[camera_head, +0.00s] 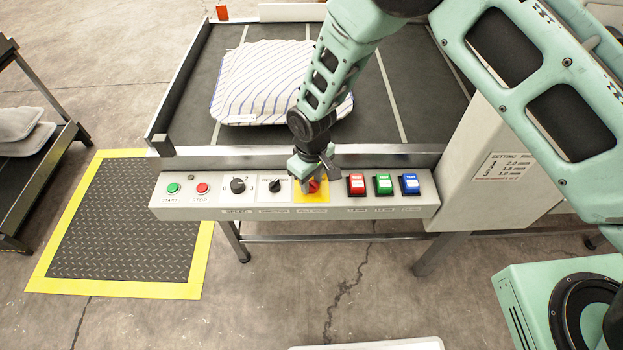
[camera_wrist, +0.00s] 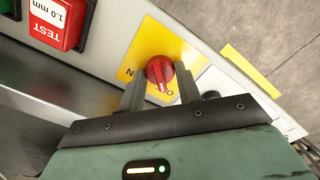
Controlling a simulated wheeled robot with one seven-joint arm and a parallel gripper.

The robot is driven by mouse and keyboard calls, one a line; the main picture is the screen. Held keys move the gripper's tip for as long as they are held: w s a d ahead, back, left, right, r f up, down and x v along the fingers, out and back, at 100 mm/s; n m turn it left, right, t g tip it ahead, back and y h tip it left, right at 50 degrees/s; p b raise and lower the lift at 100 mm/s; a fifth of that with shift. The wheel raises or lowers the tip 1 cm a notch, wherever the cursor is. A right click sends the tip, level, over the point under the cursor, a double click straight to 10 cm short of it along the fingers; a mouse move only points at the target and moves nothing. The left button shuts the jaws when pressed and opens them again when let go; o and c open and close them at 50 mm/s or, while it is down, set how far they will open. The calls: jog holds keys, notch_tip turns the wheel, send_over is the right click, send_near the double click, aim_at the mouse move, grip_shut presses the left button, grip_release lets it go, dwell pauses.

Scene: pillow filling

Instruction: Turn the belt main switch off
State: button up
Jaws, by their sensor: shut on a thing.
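The belt main switch is a red rotary knob (camera_wrist: 160,71) on a yellow plate (camera_wrist: 147,42) in the wrist view. In the head view the yellow plate (camera_head: 322,196) is right of the panel's middle, and my gripper hides most of the red knob (camera_head: 313,186). My gripper (camera_wrist: 161,88) is shut on the red knob, with one finger on each side of it. In the head view my gripper (camera_head: 312,180) reaches down to the panel from above. An "O" shows beside the knob in the wrist view, and an "N" shows at its left.
The control panel (camera_head: 215,212) also holds green and red buttons, two black knobs, and red (camera_head: 356,184), green (camera_head: 383,184) and blue (camera_head: 409,184) square buttons close right of my gripper. A striped pillow (camera_head: 262,80) lies on the belt behind. A grey box (camera_head: 490,150) stands at right.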

aim_at(312, 182)
jog(key=o, duration=1)
jog(key=shift+c, duration=0.2)
jog(key=shift+r, duration=0.1)
notch_tip(312, 182, up, 17)
jog(key=b, duration=0.1)
jog(key=shift+r+b, duration=0.15)
jog(key=shift+b, duration=0.2)
